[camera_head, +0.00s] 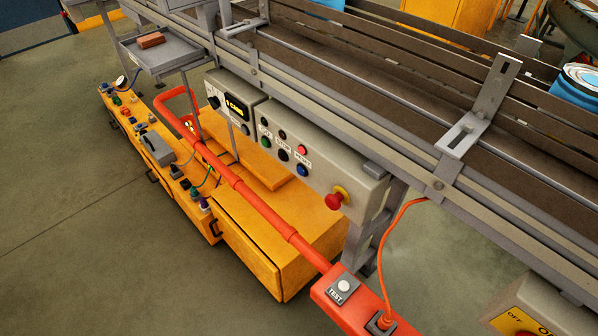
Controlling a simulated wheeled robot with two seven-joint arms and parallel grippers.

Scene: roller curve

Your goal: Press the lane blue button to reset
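The blue button (302,170) is a small round button at the lower right of the button group on a grey control panel (352,180). The panel is fixed to the side of a conveyor frame. A red button (302,150) sits just above the blue one. A green button (265,142) and dark buttons (283,155) are to its left. A large red mushroom button (333,201) on a yellow base is to its lower right. Nothing covers the blue button. Neither of my grippers shows in this view.
A red-orange bar (245,190) runs diagonally below the panel to a box with a white TEST button (344,286). An orange cabinet (270,262) stands under the conveyor (395,85). A metal bracket (480,110) sticks out at the right. The floor at left is clear.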

